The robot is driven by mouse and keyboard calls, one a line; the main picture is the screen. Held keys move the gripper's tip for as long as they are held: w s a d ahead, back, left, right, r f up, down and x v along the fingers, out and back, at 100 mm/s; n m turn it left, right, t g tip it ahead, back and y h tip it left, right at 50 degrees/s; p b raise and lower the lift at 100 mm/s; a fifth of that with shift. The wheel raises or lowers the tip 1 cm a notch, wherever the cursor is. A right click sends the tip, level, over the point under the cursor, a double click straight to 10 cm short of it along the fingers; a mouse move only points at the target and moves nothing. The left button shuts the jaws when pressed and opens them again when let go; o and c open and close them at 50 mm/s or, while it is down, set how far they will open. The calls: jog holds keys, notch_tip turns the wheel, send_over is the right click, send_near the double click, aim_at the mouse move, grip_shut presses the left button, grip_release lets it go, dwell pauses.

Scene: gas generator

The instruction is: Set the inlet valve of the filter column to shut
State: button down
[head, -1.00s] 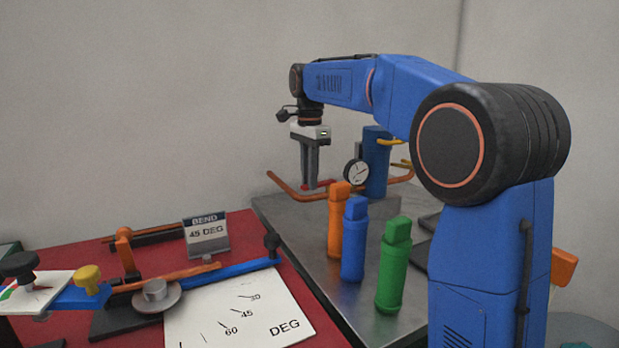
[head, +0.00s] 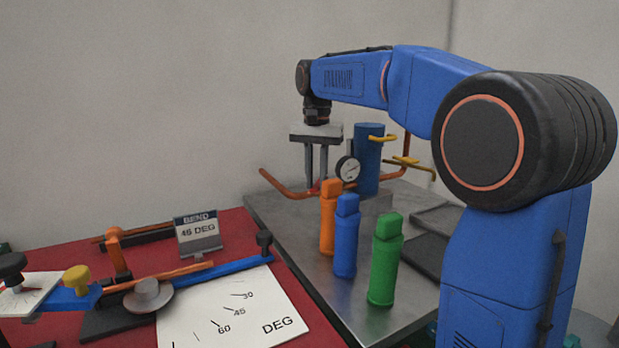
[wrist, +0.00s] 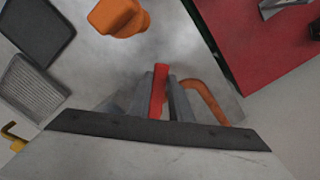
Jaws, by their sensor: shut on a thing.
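The filter column is a blue upright cylinder (head: 368,150) with a round gauge (head: 347,169) in front, at the back of the grey bench. A copper pipe (head: 279,185) runs in from its left and also shows in the wrist view (wrist: 208,100). The inlet valve's red lever (wrist: 159,90) sits between my fingers in the wrist view, at an angle to the pipe. My gripper (head: 316,188) points straight down and is shut on that lever. The fingers hide the valve body and most of the lever in the head view.
Orange (head: 329,220), blue (head: 346,235) and green (head: 385,260) bottles stand on the bench in front of the column. Yellow handles (head: 405,161) are right of the column. Dark trays (head: 425,250) lie at right. A red mat (head: 240,230) with a bending jig is at left.

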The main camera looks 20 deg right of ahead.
jog(key=shift+s+d+n, duration=0.2)
jog(key=shift+d+n, duration=0.75)
jog(key=shift+n, duration=0.6)
jog(key=shift+s+d+n, duration=0.2)
jog(key=shift+d+n, duration=0.8)
jog(key=shift+n, duration=0.5)
jog(key=shift+s+d+n, duration=0.2)
jog(key=shift+d+n, duration=0.75)
jog(key=shift+n, duration=0.6)
jog(key=c, duration=1.6)
grip_release()
notch_tip(320, 180, up, 18)
jog(key=shift+f, duration=0.25)
jog(key=shift+d, duration=0.1)
